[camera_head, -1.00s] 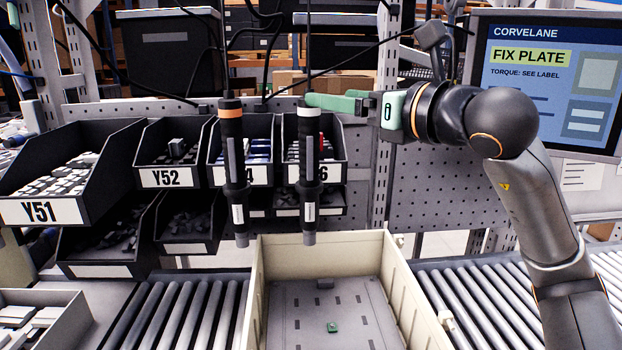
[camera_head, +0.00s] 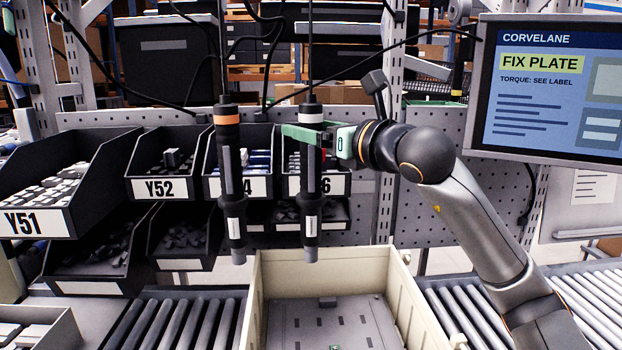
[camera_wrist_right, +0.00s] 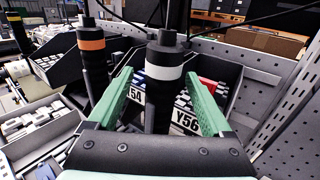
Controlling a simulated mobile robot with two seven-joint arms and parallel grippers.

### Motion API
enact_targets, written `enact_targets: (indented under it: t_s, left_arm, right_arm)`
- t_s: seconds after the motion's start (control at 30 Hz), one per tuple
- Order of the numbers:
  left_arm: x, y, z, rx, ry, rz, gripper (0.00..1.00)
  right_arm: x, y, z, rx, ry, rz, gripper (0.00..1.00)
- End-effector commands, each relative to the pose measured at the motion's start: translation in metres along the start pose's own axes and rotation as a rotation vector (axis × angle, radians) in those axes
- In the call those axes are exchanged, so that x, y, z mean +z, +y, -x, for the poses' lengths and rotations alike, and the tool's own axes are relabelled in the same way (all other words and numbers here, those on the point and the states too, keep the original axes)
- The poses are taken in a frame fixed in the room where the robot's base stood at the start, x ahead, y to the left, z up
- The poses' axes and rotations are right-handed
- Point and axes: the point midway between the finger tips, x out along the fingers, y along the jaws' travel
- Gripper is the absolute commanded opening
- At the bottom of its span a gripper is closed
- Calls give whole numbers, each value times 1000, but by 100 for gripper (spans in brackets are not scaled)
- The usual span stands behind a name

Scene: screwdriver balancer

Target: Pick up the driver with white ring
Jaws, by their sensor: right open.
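The driver with the white ring (camera_head: 310,185) hangs upright from its cable above the crate's far edge. My right gripper (camera_head: 300,133) is at its upper part, just below the white ring. In the right wrist view, the white-ring driver (camera_wrist_right: 163,85) stands between the two open green fingers (camera_wrist_right: 160,95), with gaps visible at both sides. The driver with the orange ring (camera_head: 231,185) hangs to its left; it also shows in the right wrist view (camera_wrist_right: 94,70), outside the left finger. My left gripper is not in view.
Black part bins, one labelled Y52 (camera_head: 163,188), stand behind the drivers. A cream crate (camera_head: 258,300) sits below on the roller conveyor (camera_head: 182,318). A perforated panel (camera_head: 440,185) and a screen (camera_head: 555,85) are at the right.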

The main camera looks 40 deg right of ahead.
Motion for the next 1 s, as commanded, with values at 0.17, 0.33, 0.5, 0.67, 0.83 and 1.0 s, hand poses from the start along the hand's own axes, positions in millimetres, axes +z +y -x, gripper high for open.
enact_targets:
  t_s: [0.17,0.33,0.5,0.67,0.83,1.0]
  left_arm:
    - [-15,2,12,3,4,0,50]
    - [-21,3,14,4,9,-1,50]
    - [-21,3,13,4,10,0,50]
    - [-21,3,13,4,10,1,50]
    - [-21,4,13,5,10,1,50]
    - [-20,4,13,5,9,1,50]
  right_arm:
    - [2,-2,-28,1,3,-3,84]
    - [-1,-2,-42,1,2,0,84]
    - [-2,-2,-42,1,2,0,84]
    - [-2,-2,-42,1,2,0,70]
    - [-2,-2,-42,1,2,0,51]
    - [-1,-2,-42,1,2,0,32]
